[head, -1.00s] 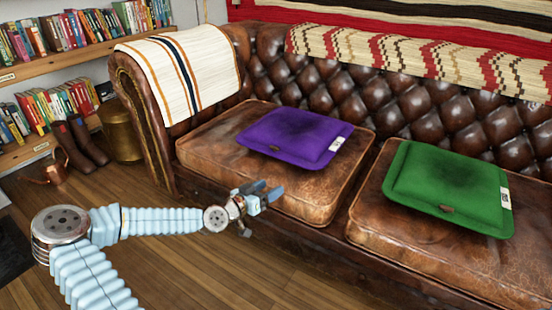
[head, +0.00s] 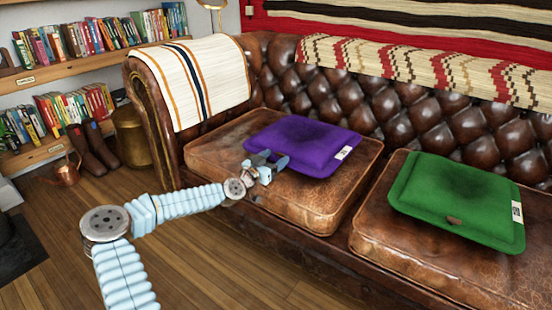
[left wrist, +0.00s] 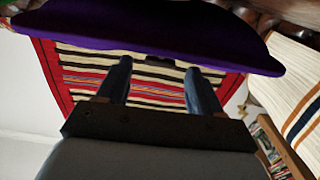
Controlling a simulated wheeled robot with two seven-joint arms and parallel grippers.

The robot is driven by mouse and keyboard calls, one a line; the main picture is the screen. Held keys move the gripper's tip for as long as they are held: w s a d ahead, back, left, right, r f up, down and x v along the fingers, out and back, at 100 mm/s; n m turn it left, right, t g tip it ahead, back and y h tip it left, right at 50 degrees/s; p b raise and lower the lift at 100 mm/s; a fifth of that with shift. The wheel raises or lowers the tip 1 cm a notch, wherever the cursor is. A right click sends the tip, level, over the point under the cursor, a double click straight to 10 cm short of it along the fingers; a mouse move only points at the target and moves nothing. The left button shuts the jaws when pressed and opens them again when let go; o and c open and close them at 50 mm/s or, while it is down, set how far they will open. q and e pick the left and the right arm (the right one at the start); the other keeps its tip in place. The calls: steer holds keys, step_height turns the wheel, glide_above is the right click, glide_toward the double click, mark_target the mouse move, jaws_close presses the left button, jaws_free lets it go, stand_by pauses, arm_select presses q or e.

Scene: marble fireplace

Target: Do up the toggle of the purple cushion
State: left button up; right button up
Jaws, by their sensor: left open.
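The purple cushion (head: 305,143) lies flat on the left seat of the brown leather sofa, with a white tag on its right edge. It spans the top of the left wrist view (left wrist: 150,25). My left gripper (head: 268,163) is open and empty at the cushion's front edge; I cannot tell whether it touches. In the left wrist view its two fingers (left wrist: 158,68) point at that edge, with a small dark piece, perhaps the toggle, between the tips. In the head view the toggle is hidden by the gripper. My right gripper is not in view.
A green cushion (head: 455,200) with a brown toggle (head: 454,220) lies on the right seat (head: 400,238). A striped throw (head: 190,80) covers the sofa arm at left. Bookshelves, boots (head: 90,147) and a copper can (head: 66,172) stand further left.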

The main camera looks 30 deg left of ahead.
arm_select(q)
steer(key=shift+w, duration=0.75)
